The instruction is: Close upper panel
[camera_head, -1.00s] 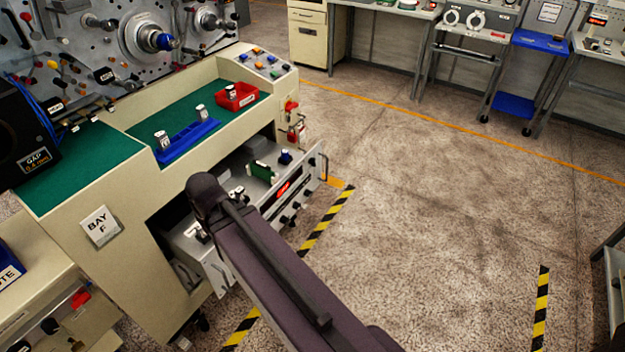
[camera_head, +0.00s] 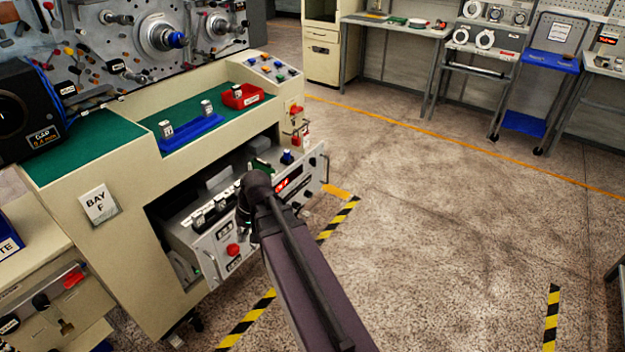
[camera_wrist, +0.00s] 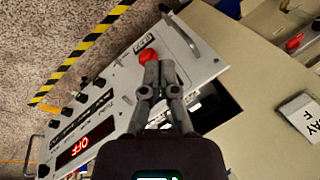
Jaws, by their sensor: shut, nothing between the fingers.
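The upper panel (camera_head: 217,249) is the pale front of a drawer that stands pulled out of the BAY F cabinet (camera_head: 88,243). In the wrist view the panel (camera_wrist: 122,73) fills the middle, with a red button (camera_wrist: 147,55), a row of black knobs and a lit OFF display (camera_wrist: 85,145). My gripper (camera_wrist: 161,68) is shut and empty, its fingertips over the panel close to the red button. I cannot tell whether they touch it. In the head view my wrist and arm hide part of the panel, and the fingers are not clear.
A green worktop (camera_head: 85,148) with a blue tray (camera_head: 190,133) and a red tray (camera_head: 241,96) lies above the drawer. A lower cabinet (camera_head: 45,295) stands at the left. Open floor (camera_head: 440,220) with striped tape lies to the right. Benches line the back.

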